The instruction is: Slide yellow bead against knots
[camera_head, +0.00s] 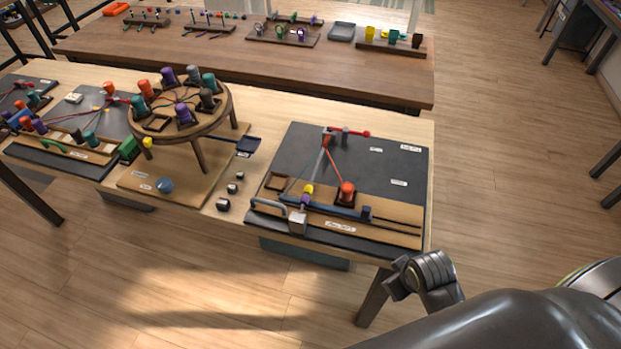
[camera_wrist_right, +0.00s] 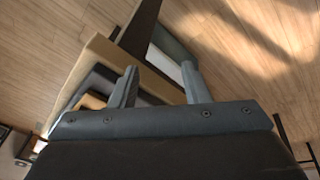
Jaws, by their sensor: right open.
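A small yellow bead (camera_head: 309,189) sits near the front of the dark braiding board (camera_head: 390,160), on or beside a grey cord. A purple piece (camera_head: 306,198) is just below it, above a light metal block (camera_head: 297,222). The cords (camera_head: 320,160) run up to a post with a red-tipped bar (camera_head: 350,132) at the back; knots are too small to make out. My right gripper (camera_wrist_right: 160,72) is open and empty in the wrist view, over the table's edge and floor. In the head view my right arm stays in front of the table, apart from the bead. My left gripper is not in view.
An orange bobbin (camera_head: 347,189) stands right of the bead. A rear table (camera_head: 250,65) holds racks. Floor at right is clear.

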